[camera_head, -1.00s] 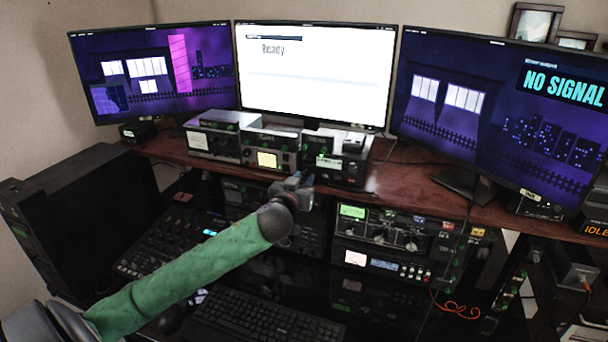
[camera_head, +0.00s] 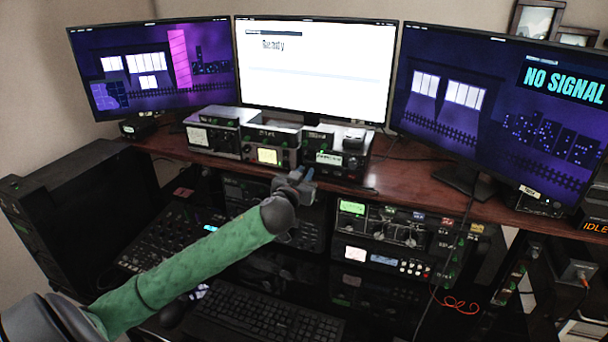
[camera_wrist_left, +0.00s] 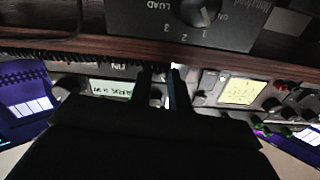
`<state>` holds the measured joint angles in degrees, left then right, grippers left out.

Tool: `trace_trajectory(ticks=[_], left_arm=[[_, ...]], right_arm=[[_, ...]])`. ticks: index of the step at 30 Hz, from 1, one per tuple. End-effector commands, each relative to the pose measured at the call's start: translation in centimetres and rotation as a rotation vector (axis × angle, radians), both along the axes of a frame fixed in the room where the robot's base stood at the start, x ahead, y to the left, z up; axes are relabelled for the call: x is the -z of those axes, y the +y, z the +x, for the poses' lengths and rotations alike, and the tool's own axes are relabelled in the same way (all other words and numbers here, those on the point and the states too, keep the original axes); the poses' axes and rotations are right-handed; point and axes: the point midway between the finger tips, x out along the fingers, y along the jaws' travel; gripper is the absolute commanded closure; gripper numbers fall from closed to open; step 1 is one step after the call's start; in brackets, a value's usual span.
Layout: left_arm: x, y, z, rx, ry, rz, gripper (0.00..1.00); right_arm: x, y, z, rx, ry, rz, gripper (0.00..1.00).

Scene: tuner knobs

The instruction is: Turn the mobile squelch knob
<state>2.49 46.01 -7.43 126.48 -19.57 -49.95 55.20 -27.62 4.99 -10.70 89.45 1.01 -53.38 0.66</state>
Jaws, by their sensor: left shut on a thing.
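The mobile radio (camera_head: 335,160) is the right one of the small units on the shelf, with a lit pale display. The same display (camera_wrist_left: 112,88) shows upside down in the left wrist view. My left gripper (camera_head: 307,175) reaches up to the lower left of this radio's front. In the wrist view its two dark fingers (camera_wrist_left: 162,82) stand close together between the mobile display and a yellow meter. They are shut on the small squelch knob, which they mostly hide; its marking and angle cannot be read. My right gripper is in neither view.
The shelf (camera_head: 400,188) runs just below the radios. A unit with a yellow meter (camera_head: 268,156) stands left of the mobile radio. Below the shelf is a rack with a green display (camera_head: 352,208). A keyboard (camera_head: 265,318) lies lower down. Three monitors stand behind.

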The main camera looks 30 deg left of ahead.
Motion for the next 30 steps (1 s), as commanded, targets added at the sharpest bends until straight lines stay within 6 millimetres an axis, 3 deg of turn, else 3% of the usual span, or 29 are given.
trace_trajectory(ticks=[12, 24, 25, 26, 30], left_arm=[[-0.1, 0.1, 0.0, -0.001, 0.068, 0.284, 1.00], [0.0, 0.1, 0.0, -0.001, 0.075, 0.312, 1.00], [0.0, 0.1, 0.0, -0.001, 0.075, 0.312, 0.78], [0.0, 0.1, 0.0, -0.001, 0.075, 0.312, 0.73], [0.0, 0.1, 0.0, -0.001, 0.075, 0.311, 0.73]], right_arm=[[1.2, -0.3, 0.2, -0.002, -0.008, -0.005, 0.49], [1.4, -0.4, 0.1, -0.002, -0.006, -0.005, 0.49], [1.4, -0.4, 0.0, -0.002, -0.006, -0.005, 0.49], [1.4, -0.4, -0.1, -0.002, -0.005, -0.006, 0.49], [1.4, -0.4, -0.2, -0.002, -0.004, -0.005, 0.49]])
